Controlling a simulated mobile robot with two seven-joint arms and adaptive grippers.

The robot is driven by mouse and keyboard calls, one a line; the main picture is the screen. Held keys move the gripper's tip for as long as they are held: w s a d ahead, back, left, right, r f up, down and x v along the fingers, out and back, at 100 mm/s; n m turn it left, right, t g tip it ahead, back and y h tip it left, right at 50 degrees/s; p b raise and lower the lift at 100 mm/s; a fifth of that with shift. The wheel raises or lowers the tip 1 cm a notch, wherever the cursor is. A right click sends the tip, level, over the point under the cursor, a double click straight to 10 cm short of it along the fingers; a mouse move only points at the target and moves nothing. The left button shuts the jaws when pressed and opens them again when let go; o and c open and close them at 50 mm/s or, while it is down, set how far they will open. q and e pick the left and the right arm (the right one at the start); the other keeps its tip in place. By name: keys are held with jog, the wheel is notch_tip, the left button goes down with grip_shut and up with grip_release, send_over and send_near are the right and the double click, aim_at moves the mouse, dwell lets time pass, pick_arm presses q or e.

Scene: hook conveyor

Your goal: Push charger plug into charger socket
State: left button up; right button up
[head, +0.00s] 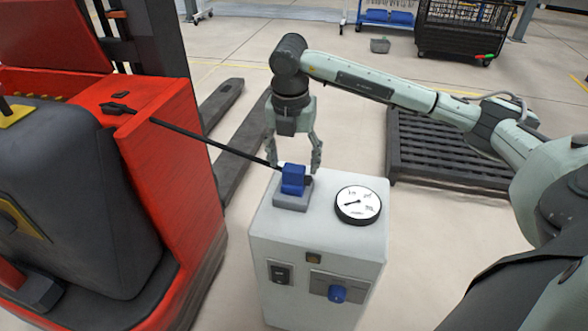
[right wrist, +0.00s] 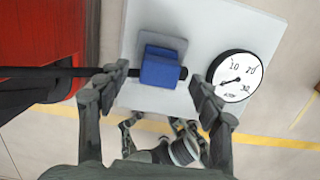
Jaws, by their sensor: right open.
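The blue charger plug (head: 293,180) is at the grey charger socket (head: 290,203) on top of a white cabinet. A black cable runs from the plug to the red truck. How deep the plug sits cannot be told. In the right wrist view the blue plug (right wrist: 160,68) lies ahead of the fingers, with the grey socket (right wrist: 172,42) behind it. My right gripper (head: 295,168) points down over the plug, its fingers apart on either side of it. The right gripper (right wrist: 158,86) is open in the wrist view too.
A round gauge (head: 358,205) is on the cabinet top (head: 330,242), close to the right of the plug. A red pallet truck (head: 165,150) stands at the left. A dark pallet (head: 440,158) lies behind right.

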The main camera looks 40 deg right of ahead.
notch_tip(320, 180, up, 8)
jog(key=shift+s+a, duration=0.3)
jog(key=shift+a, duration=0.1)
dwell(0.4)
